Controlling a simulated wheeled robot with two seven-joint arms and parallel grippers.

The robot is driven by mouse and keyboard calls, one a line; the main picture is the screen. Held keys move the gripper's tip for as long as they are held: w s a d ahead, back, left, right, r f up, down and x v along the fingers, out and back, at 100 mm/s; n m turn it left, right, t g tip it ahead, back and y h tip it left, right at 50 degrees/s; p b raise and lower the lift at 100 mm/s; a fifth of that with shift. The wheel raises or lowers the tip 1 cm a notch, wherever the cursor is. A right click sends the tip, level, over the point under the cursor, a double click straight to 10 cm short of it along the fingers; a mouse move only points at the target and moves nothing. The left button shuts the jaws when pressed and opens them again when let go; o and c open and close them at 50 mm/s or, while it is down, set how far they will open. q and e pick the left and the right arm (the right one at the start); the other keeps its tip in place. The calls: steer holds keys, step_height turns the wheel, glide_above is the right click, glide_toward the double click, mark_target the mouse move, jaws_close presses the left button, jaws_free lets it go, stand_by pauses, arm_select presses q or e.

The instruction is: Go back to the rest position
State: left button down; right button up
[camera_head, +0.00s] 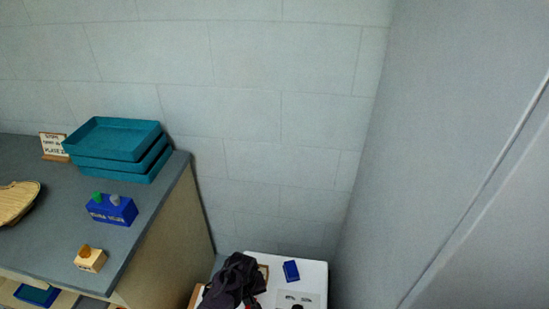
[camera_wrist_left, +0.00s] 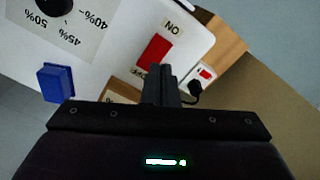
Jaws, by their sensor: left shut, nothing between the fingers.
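My left gripper (camera_head: 246,297) is a dark shape low in the head view, over a white-topped stand (camera_head: 315,270). In the left wrist view its two black fingers (camera_wrist_left: 161,72) are together, with nothing between them. Ahead of the fingertips is a red switch (camera_wrist_left: 154,51) on the white top, with an "ON" label (camera_wrist_left: 174,28). The fingers look close to the switch, but I cannot tell whether they touch it. The right gripper is not in view.
A blue block (camera_head: 291,271) and a dial (camera_wrist_left: 54,5) with percent marks are on the stand. A black plug (camera_wrist_left: 196,87) is by a white socket strip. The bench at left holds stacked teal trays (camera_head: 112,138), a blue holder (camera_head: 111,211) and a small wooden block (camera_head: 90,262). Walls close the back and right.

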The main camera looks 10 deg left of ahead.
arm_select(q)
steer(key=s+a+r+m+t, duration=0.3)
steer(key=s+r, duration=0.4)
steer(key=r, duration=0.6)
steer(key=s+a+r+m+t, duration=0.1)
steer(key=s+a+r+m, duration=0.25)
steer(key=s+r, duration=0.6)
step_height(320, 180, down, 27)
steer(key=m+g, duration=0.1)
steer(key=g, duration=0.1)
steer(key=s+a+f+g, duration=0.1)
steer(key=s+a+f, duration=0.2)
steer(key=s+f, duration=1.5)
steer(key=shift+s, duration=0.7)
steer(key=shift+m, duration=0.25)
